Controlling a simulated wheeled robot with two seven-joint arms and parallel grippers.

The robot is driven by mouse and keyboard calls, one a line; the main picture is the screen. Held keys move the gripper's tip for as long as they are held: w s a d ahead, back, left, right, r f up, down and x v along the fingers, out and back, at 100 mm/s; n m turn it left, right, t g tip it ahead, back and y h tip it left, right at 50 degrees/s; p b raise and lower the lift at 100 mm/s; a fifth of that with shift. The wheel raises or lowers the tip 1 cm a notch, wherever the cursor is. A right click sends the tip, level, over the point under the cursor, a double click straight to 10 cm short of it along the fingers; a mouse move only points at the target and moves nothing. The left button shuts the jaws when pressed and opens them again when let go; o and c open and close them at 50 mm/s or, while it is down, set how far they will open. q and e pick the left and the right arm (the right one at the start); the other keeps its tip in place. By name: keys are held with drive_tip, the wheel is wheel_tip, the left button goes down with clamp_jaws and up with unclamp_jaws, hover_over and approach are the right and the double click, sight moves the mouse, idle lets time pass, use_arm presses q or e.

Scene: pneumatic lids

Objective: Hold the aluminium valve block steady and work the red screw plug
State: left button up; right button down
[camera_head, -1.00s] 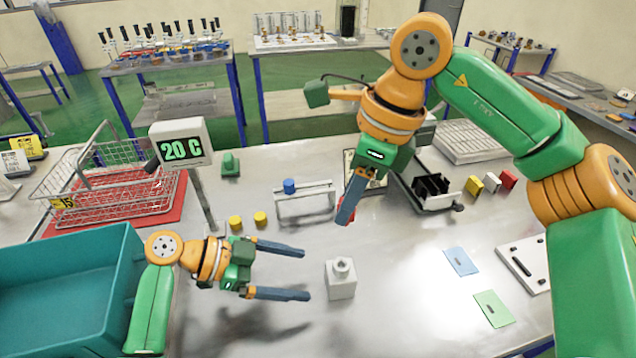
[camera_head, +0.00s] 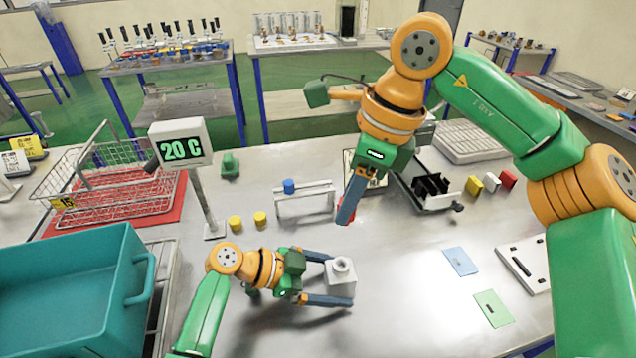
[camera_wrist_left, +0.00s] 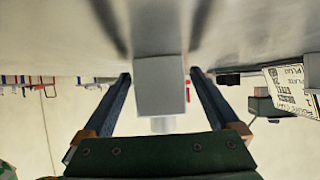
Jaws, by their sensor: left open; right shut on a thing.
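The aluminium valve block (camera_head: 340,284), a pale grey cube with a round collar on top, stands on the steel table. My left gripper (camera_head: 340,279) is open, low over the table, with one finger on each side of the block. In the left wrist view the block (camera_wrist_left: 162,85) sits between the two spread fingers, with a gap showing on both sides. My right gripper (camera_head: 345,218) is shut above and behind the block, pointing down. It holds the red screw plug (camera_head: 353,216), of which only a bit of red shows beside the fingers.
A teal bin (camera_head: 70,300) is at lower left, beside a temperature display (camera_head: 181,148). Blue (camera_head: 460,261) and green (camera_head: 493,308) cards lie right; the table between is clear.

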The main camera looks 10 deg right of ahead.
drive_tip(key=shift+f, duration=0.2)
use_arm(q)
drive_tip(key=shift+b, duration=0.35)
use_arm(e)
drive_tip(key=shift+f, duration=0.15)
use_arm(q)
drive_tip(key=c, duration=1.3)
drive_tip(key=shift+o, duration=0.2)
drive_tip(key=shift+f, duration=0.2)
use_arm(e)
drive_tip(key=shift+f, duration=0.1)
use_arm(q)
drive_tip(key=shift+s, duration=0.1)
use_arm(e)
drive_tip(key=shift+s+a+f+m, duration=0.15)
drive_tip(key=shift+f+m, duration=0.15)
drive_tip(key=shift+f, duration=0.65)
drive_tip(key=shift+f+m, duration=0.3)
drive_tip(key=shift+f, duration=0.05)
